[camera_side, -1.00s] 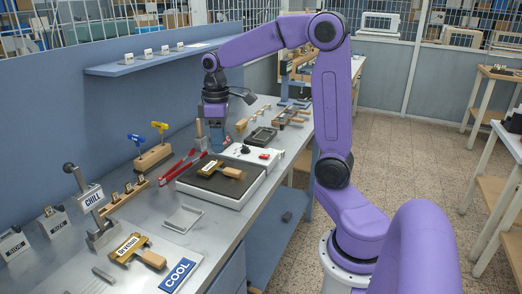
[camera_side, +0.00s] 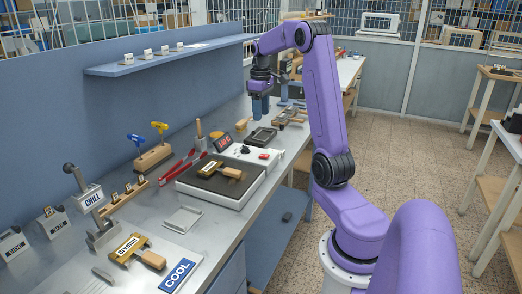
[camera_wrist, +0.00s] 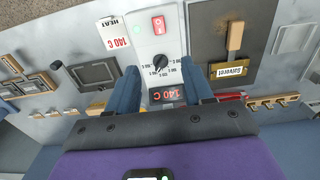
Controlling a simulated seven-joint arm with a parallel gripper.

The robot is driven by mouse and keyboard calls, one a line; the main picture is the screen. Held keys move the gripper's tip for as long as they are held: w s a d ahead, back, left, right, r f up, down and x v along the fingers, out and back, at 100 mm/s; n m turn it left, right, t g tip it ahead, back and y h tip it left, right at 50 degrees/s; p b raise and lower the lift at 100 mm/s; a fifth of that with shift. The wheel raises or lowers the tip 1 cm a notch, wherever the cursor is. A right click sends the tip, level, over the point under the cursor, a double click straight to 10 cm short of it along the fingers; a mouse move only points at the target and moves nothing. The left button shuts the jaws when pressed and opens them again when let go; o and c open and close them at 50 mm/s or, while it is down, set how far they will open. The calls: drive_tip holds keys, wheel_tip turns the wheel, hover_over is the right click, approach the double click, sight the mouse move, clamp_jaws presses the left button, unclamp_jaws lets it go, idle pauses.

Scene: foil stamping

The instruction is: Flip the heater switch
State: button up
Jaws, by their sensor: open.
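The heater switch is a small red rocker (camera_wrist: 158,25) at one end of the heater's white control panel (camera_wrist: 146,48). It also shows in the side view (camera_side: 264,156). I cannot tell which way it is tipped. A black knob (camera_wrist: 161,63) with a number scale sits between the switch and a dark display (camera_wrist: 165,94) reading 140 C in red. The display stands at the panel's back in the side view (camera_side: 223,143). My gripper (camera_side: 260,110) is open and empty, well above the bench. In the wrist view its blue fingers (camera_wrist: 161,86) lie either side of the knob and display.
A stamp with a wooden handle (camera_side: 231,173) lies on the heater's dark plate (camera_side: 212,186). Red tongs (camera_side: 180,164) lie beside it. A card marked HEAT 140 C (camera_wrist: 114,32) lies beside the panel. Wooden-handled tools (camera_side: 289,116) and a dark tray (camera_side: 262,135) lie behind.

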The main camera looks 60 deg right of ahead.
sight(261, 155)
wheel_tip(261, 155, down, 15)
drive_tip(key=shift+f, duration=0.1)
idle(0.4)
clamp_jaws()
drive_tip(key=shift+s, duration=0.1)
drive_tip(key=shift+s+t, duration=0.25)
drive_tip(key=shift+t, duration=0.95)
